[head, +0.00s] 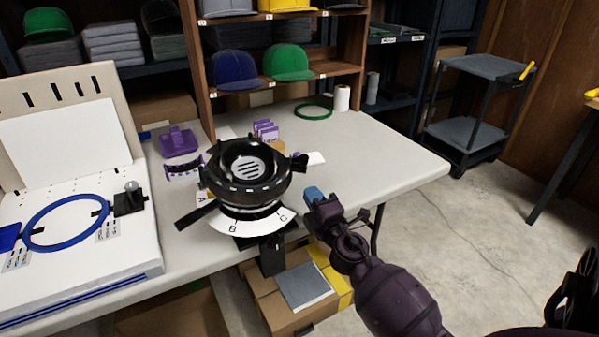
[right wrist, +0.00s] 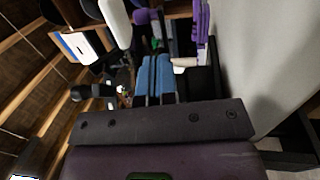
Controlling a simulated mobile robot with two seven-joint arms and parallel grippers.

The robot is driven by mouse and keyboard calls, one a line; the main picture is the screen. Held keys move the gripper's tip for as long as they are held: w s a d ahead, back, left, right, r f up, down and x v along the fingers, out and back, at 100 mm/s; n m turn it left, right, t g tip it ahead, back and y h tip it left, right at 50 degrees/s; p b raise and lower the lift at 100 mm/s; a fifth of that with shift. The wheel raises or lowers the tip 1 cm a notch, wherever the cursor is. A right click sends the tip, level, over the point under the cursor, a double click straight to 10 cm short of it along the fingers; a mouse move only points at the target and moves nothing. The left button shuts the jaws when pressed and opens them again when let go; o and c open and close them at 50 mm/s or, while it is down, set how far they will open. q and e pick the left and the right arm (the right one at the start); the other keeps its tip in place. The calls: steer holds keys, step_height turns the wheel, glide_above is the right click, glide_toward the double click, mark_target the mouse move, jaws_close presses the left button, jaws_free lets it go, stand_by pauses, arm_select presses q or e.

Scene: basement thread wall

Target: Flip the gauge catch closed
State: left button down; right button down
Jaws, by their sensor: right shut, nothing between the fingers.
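A round black gauge fixture (head: 247,172) with a ring-shaped top stands at the front edge of the table. A white curved plate (head: 247,223) marked with letters including B and C sits below its ring. Dark arms stick out of the fixture at the lower left (head: 197,213) and at the right (head: 299,163); I cannot tell which part is the catch, or whether it is closed. My right gripper (head: 314,194) is right of the fixture, apart from it, with its blue fingertips shut and empty. Its blue fingers also show in the right wrist view (right wrist: 155,78). My left gripper is not in view.
A white board (head: 75,255) with a blue hoop (head: 65,222) fills the left of the table. A purple block (head: 179,142), a green ring (head: 313,111) and a white roll (head: 342,97) lie behind. The table's right part is clear. Boxes (head: 285,295) stand below the edge.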

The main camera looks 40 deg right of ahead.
steer(key=x, duration=0.8)
steer(key=shift+w, duration=0.15)
